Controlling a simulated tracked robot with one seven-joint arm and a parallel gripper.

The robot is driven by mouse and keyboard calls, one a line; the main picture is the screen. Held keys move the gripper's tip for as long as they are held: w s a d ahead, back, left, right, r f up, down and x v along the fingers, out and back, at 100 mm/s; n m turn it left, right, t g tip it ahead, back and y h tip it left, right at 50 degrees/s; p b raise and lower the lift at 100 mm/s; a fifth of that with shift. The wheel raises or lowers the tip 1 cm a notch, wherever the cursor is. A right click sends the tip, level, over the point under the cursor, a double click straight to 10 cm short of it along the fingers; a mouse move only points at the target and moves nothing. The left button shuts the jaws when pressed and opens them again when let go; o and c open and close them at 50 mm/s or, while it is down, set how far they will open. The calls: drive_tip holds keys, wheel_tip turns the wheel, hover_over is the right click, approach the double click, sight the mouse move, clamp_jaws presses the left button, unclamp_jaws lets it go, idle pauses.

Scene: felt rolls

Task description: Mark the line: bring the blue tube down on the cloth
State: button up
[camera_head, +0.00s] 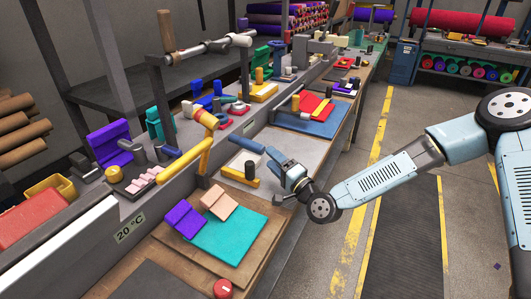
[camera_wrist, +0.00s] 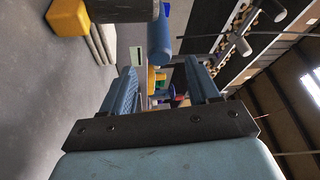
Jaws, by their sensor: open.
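The blue tube (camera_head: 247,144) shows in the head view beside the grey mat, just left of my gripper (camera_head: 281,177). It also shows in the wrist view (camera_wrist: 159,45), beyond the fingertips and roughly between their lines. My gripper (camera_wrist: 160,75) is open, its two blue fingers apart with nothing between them. I cannot tell what bears the tube. A teal cloth (camera_head: 228,237) lies flat on a brown board, nearer to the camera and below my gripper. A purple piece (camera_head: 185,219) and a peach piece (camera_head: 220,201) lie at its far edge.
A yellow block (camera_head: 240,177) with a dark cylinder stands on the grey mat, close to my gripper. A yellow-handled tool (camera_head: 185,161) reaches over the bench on the left. A red knob (camera_head: 222,288) is at the front. The teal cloth's middle is clear.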

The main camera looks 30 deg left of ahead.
drive_tip(key=v, duration=0.7)
drive_tip(key=shift+d+f, duration=0.1)
drive_tip(key=shift+d, duration=0.15)
